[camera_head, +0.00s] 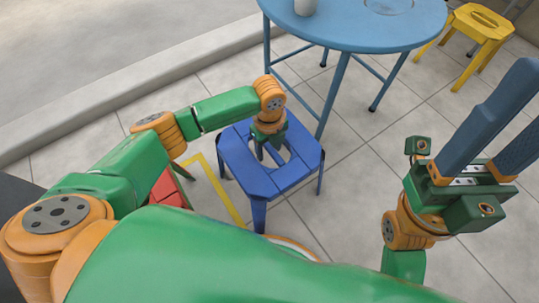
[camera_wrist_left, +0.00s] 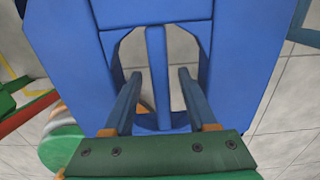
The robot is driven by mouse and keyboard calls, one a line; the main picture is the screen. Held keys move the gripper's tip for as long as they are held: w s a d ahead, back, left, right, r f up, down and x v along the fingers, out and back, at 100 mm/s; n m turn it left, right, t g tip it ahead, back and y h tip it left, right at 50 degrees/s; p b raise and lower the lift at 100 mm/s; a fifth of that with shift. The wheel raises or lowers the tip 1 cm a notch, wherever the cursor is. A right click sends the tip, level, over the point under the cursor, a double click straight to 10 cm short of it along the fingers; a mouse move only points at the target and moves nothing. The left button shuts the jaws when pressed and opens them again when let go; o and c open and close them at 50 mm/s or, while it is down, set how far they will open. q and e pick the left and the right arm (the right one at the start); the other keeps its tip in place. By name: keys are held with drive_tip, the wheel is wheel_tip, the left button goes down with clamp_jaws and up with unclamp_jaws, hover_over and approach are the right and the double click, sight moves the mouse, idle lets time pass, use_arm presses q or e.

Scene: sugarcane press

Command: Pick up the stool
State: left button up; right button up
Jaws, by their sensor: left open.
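A blue stool (camera_head: 245,175) stands upright on the tiled floor in the middle of the head view. Its seat has an opening with a bar across it, and the seat (camera_wrist_left: 70,50) fills much of the left wrist view. My left gripper (camera_head: 270,152) points down at this opening. In the left wrist view its two fingers (camera_wrist_left: 159,82) are apart, one on each side of the central bar (camera_wrist_left: 157,60), with visible gaps to it. My right gripper (camera_head: 527,108) is raised at the right of the head view, its fingers apart and empty, away from the stool.
A round blue table (camera_head: 350,35) with a cup (camera_head: 305,6) stands just behind the stool. A yellow stool (camera_head: 480,22) is at the far right. A red object (camera_head: 168,190) is partly hidden by my left arm. A curb (camera_head: 120,90) runs behind.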

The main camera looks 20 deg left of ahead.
use_arm(q)
drive_tip(key=shift+f, duration=0.1)
drive_tip(key=shift+c, duration=0.4)
clamp_jaws()
drive_tip(key=shift+w, duration=0.1)
idle(0.9)
